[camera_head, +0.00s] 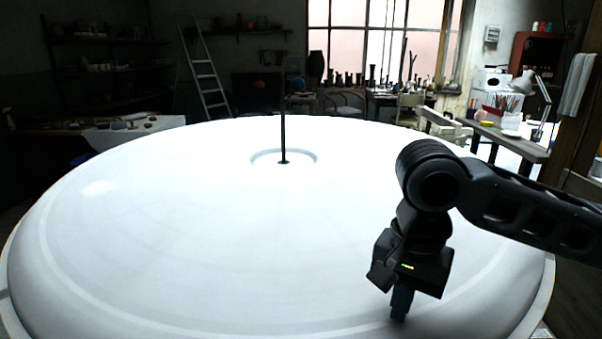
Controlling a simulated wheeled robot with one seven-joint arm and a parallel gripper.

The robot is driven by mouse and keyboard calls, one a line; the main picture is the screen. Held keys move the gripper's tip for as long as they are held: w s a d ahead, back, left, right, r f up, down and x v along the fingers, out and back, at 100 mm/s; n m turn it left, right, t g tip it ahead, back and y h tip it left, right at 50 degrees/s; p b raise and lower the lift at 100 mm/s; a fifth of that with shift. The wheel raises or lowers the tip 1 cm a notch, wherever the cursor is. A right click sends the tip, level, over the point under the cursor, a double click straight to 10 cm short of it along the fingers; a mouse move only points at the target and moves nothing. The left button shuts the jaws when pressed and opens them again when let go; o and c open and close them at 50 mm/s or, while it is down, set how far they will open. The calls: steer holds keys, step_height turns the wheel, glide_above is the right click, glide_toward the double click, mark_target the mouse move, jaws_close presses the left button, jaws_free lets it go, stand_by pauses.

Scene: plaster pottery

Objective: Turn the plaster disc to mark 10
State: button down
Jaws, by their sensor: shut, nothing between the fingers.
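The plaster disc (200,230) is a large, white, round slab that fills the lower middle of the view. A ring-shaped recess (310,157) lies at its centre, with a thin dark upright rod (283,120) standing in it. My gripper (400,306) is shut and empty, pointing down over the right front part of the disc, close to its surface. I cannot tell whether the fingertips touch the disc. No numbered marks are readable on the disc, and my arm hides part of its right side.
A side table with small items (130,125) stands behind the disc at left, and a ladder (204,75) leans at the back. At right is a workbench (500,136) with a lamp (530,85). The disc's top is clear apart from the rod.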

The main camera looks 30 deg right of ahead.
steer(key=shift+f, duration=0.2)
stand_by(0.3)
steer(key=shift+r, duration=0.15)
steer(key=shift+r+p, duration=3.5)
steer(key=shift+p, duration=0.35)
